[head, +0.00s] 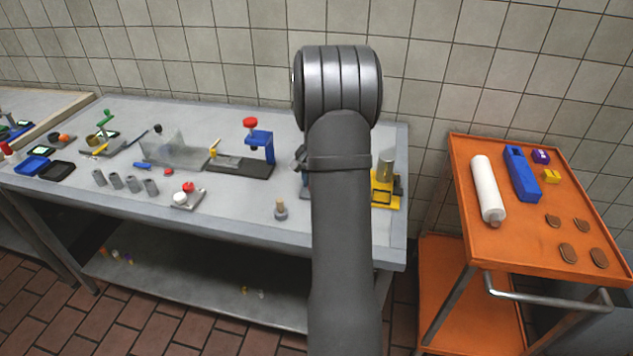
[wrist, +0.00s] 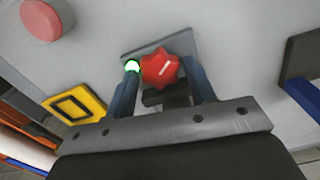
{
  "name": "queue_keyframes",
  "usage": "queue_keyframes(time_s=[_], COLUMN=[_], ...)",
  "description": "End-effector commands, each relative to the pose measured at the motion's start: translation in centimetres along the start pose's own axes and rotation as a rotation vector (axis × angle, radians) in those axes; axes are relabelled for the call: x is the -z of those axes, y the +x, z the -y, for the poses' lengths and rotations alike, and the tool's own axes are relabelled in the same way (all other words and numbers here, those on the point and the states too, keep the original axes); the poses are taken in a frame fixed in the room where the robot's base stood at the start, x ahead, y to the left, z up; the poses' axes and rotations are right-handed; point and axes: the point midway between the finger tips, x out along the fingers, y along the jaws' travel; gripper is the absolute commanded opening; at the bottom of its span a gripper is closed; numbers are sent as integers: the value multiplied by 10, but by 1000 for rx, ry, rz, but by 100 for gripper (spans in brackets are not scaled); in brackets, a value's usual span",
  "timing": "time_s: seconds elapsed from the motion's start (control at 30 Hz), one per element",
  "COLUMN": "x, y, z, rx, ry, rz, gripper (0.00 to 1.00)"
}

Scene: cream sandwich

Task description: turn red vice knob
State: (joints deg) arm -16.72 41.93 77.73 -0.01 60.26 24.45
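The red vice knob (wrist: 162,70) shows in the wrist view as a lobed red knob with a white line on its face, above a dark block on a grey plate. The two blue-grey fingers of my gripper (wrist: 160,76) stand apart, one on each side of the knob in the picture. The gripper looks open. I cannot tell whether either finger touches the knob. A green-and-white light spot (wrist: 132,66) shows by the left fingertip. In the head view my arm hides the knob and most of the gripper.
A yellow-framed device (head: 382,190) stands right of my arm; it also shows in the wrist view (wrist: 77,104). Left of the arm stands a blue clamp (head: 262,142) with a red top. An orange cart (head: 510,262) stands at the right, apart from the table.

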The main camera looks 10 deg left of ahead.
Motion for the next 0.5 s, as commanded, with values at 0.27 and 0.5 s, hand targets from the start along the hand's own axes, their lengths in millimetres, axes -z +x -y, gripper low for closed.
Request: queue_keyframes(time_s=[0.27, 0.5], x=[0, 0], y=[-12, -64], z=[0, 0], rx=[1, 2], ry=[0, 0], rz=[-1, -4], gripper=[50, 50])
